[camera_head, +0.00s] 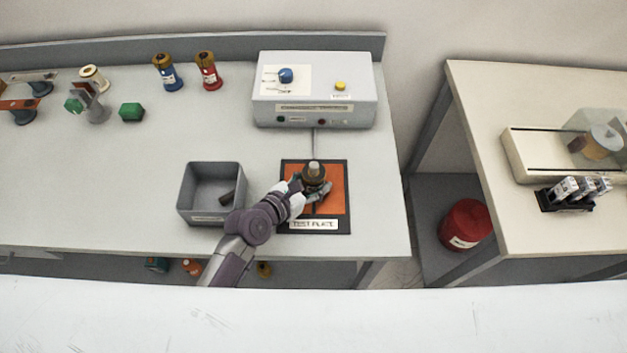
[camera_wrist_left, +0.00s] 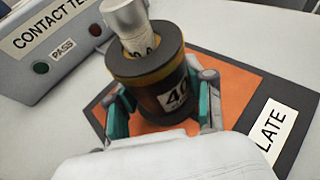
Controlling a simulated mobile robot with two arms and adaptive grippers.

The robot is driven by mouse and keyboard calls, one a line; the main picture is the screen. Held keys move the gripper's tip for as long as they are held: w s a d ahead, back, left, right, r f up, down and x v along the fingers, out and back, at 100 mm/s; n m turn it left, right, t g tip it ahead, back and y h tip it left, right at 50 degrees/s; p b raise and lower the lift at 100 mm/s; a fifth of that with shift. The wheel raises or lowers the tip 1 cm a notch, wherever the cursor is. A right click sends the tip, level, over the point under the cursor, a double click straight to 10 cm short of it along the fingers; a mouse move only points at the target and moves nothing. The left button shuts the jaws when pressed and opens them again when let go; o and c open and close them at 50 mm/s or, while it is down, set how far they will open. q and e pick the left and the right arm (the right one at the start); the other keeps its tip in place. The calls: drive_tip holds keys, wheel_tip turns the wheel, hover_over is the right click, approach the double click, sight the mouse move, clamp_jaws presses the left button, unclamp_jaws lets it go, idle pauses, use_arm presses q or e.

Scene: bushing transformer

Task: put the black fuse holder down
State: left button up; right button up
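The black fuse holder (camera_wrist_left: 150,82) is a dark cylinder with an amber band and a "40" label. A pale fuse (camera_wrist_left: 128,22) stands in its top. In the head view the holder (camera_head: 313,177) is over the orange test plate (camera_head: 333,198), roughly upright. My left gripper (camera_wrist_left: 165,108) has its teal-padded fingers on either side of the holder and appears shut on it. In the head view my left gripper (camera_head: 313,188) reaches in from the lower left. The holder's underside is hidden, so I cannot tell whether it touches the plate. My right gripper is not in view.
The contact tester box (camera_head: 315,92) stands just behind the plate. A grey bin (camera_head: 187,190) with a dark piece inside is to the left. Blue (camera_head: 168,75) and red (camera_head: 209,75) holders stand farther back. The bench is clear between them. A second table (camera_head: 480,110) is at right.

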use_arm(q)
drive_tip(key=o, duration=0.4)
drive_tip(key=shift+r, duration=0.2)
drive_tip(key=v, duration=1)
drive_tip(key=shift+s+a+b, duration=0.15)
drive_tip(key=shift+s+b, duration=0.1)
drive_tip(key=shift+b, duration=0.15)
drive_tip(key=shift+s+a+r, duration=0.35)
drive_tip(key=shift+s+a, duration=0.05)
drive_tip(key=shift+s, duration=0.05)
